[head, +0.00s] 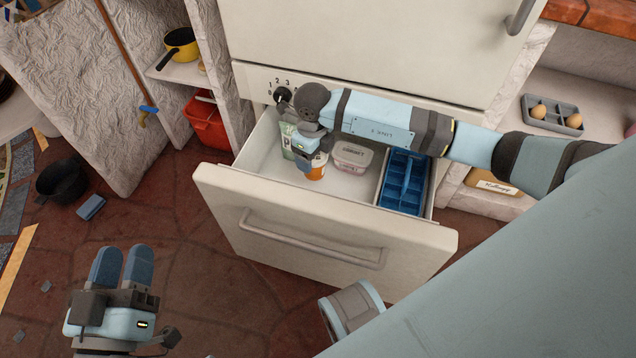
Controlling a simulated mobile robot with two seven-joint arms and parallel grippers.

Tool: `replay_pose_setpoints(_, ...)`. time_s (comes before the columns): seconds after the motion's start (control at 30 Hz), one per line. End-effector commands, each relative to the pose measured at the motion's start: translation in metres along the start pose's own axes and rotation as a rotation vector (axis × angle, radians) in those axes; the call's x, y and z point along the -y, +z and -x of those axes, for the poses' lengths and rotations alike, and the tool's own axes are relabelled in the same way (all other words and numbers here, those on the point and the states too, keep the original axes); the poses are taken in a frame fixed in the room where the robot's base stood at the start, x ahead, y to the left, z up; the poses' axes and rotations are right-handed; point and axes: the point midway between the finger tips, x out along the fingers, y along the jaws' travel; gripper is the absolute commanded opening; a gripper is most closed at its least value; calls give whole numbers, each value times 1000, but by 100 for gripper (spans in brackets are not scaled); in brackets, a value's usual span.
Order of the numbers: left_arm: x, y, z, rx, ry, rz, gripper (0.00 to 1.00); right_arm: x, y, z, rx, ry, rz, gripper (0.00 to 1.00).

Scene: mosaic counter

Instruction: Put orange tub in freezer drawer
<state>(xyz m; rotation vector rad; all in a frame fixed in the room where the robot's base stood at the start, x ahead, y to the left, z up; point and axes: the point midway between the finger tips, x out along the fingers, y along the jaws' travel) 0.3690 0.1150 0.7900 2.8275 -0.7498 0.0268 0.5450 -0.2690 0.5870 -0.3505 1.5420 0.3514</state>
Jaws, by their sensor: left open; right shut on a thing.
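The orange tub (316,172) shows as a small orange and white piece under my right gripper (312,157), inside the outline of the open freezer drawer (325,225). My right gripper points down and is shut on the tub, hiding most of it. I cannot tell whether the tub touches the drawer floor. My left gripper (122,266) is open and empty, low at the left over the brown floor, well apart from the drawer.
The drawer holds a green and white package (289,142), a clear-sided tub with a pale lid (352,156) and a blue ice tray (402,182). A black pot (61,181) and a blue block (91,207) lie on the floor. A red bin (207,124) stands left of the freezer.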

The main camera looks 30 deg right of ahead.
Motion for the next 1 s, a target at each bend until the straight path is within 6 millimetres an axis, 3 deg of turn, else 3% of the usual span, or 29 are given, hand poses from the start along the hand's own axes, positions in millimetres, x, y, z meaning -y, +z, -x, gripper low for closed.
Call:
replay_pose_setpoints(0.03,2,12,0,19,2,0,43,-1,0,-21,-2,2,-1,44)
replay_pose_setpoints(0.1,4,22,0,52,5,1,43,-1,0,-40,-2,3,-1,44)
replay_pose_setpoints(0.4,8,60,3,186,20,4,43,0,0,-109,0,1,-1,44)
replay_pose_setpoints(0.67,12,59,0,173,24,-36,43,0,0,-128,1,0,0,44)
replay_pose_setpoints(0.9,20,59,-4,127,30,-121,43,0,0,-164,0,1,0,44)
replay_pose_setpoints(1.0,21,55,-5,116,32,-136,43,0,0,-165,1,0,0,44)
